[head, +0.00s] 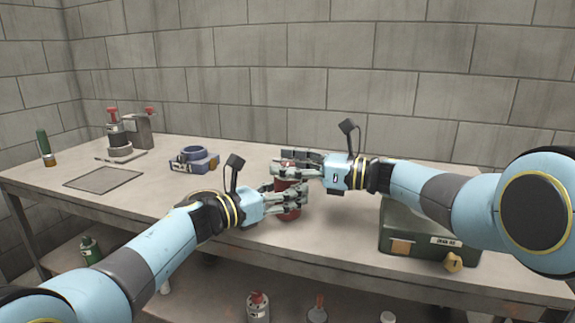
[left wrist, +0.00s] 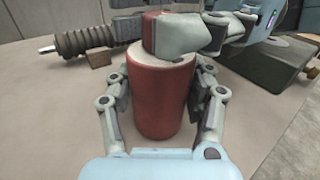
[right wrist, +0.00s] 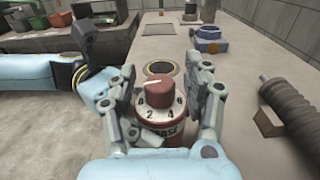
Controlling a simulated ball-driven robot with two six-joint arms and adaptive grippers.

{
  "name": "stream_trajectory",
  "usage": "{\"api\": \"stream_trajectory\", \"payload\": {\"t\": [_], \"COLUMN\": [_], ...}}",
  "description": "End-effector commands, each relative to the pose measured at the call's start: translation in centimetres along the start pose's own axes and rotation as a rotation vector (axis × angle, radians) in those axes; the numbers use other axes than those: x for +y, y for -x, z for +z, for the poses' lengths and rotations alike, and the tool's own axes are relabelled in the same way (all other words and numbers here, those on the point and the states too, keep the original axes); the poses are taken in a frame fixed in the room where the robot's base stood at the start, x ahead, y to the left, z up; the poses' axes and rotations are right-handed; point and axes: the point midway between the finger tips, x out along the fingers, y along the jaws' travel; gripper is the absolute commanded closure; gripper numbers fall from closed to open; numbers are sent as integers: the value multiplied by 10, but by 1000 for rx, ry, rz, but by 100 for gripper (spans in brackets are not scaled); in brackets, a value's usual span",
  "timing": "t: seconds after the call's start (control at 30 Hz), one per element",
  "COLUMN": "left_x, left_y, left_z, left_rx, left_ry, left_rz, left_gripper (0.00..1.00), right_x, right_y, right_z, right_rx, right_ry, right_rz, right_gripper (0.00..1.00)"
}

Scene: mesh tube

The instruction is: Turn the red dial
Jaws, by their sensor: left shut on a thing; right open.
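The red dial (right wrist: 160,92) is a round knob with a white pointer line, on top of an upright red canister (left wrist: 163,95). A pale ring with numbers surrounds it. In the right wrist view the pointer slants to the upper left. My left gripper (head: 290,199) is shut on the canister's body, a finger on each side. My right gripper (right wrist: 163,84) is open above the canister, its fingers on either side of the dial. In the left wrist view a right finger pad hides much of the dial (left wrist: 151,32). Contact with the dial is unclear.
A ribbed, spring-like rod (right wrist: 288,104) lies beside the canister on the bench (head: 165,212). A green case (head: 425,237) stands at the right. A blue clamp-like part (head: 194,160) and a press-like device (head: 125,135) stand further left.

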Motion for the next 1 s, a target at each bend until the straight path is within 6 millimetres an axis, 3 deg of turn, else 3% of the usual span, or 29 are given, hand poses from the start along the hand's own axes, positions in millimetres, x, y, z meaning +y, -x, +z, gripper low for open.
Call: {"api": "stream_trajectory", "payload": {"t": [0.07, 0.37, 1.0], "left_x": [0, 0, 2], "left_y": [0, 0, 1], "left_z": [0, 0, 0], "left_rx": [0, 0, 2], "left_ry": [1, 1, 0], "left_rz": [0, -1, 4], "left_gripper": [85, 85, 85], "right_x": [0, 0, -1], "right_y": [0, 0, 0], "right_z": [0, 0, -5], "right_rx": [0, 0, 7], "right_ry": [0, -1, 1], "right_rz": [0, -1, -70], "right_gripper": [61, 100, 100]}}
